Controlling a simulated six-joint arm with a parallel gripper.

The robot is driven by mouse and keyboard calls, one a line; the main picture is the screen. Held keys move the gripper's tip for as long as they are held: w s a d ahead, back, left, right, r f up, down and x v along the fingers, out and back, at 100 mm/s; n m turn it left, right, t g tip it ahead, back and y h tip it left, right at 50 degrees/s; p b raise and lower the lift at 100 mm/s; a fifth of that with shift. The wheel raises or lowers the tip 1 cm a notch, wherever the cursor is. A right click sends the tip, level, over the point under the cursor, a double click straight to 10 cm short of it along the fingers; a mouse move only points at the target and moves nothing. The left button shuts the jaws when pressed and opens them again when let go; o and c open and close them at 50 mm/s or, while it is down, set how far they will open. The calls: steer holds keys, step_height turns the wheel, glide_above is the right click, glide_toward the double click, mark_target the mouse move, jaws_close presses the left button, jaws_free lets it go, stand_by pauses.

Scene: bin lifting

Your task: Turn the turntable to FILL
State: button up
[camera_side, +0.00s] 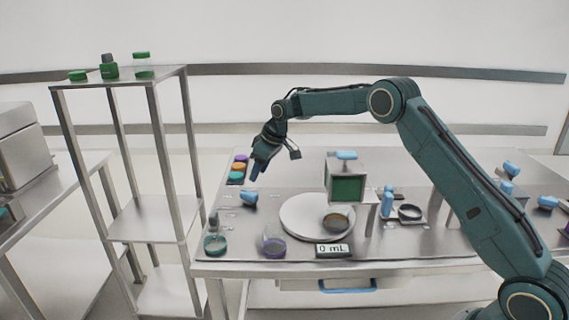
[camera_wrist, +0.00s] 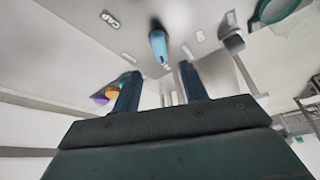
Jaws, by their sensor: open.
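The turntable (camera_side: 297,214) is a flat pale disc on the steel table, with an amber-looking round vessel (camera_side: 337,222) at its front right. A blue-handled control (camera_side: 249,198) sits left of the disc; its handle also shows in the wrist view (camera_wrist: 159,45), among small printed labels. One label (camera_wrist: 110,19) seems to read CAP; I cannot make out FILL. My gripper (camera_side: 257,170) is above the table's left side, a little above and behind the blue handle, apart from it. In the wrist view my two fingers (camera_wrist: 161,84) are spread with nothing between them, the handle beyond them.
A box with a green window (camera_side: 346,186) overhangs the disc's back right. Purple, orange and green pieces (camera_side: 238,168) lie at the table's left edge. A green-rimmed dish (camera_side: 215,245), a purple-rimmed jar (camera_side: 273,246) and a "0 mL" display (camera_side: 333,250) line the front.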

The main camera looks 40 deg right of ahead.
steer(key=shift+v, duration=2.35)
steer(key=s+a+r+m, duration=0.1)
steer(key=s+a+r, duration=0.1)
steer(key=s+r, duration=0.75)
steer(key=s+a+r+m, duration=0.1)
steer(key=s+a+r, duration=0.35)
steer(key=s, duration=0.85)
steer(key=s+f+m, duration=0.1)
steer(key=s+f, duration=0.1)
steer(key=s, duration=1)
steer(key=s+d+f+m+t+h, duration=0.1)
steer(key=s+f, duration=0.1)
steer(key=s, duration=1)
steer(key=shift+s+h, duration=0.3)
steer(key=shift+s, duration=0.05)
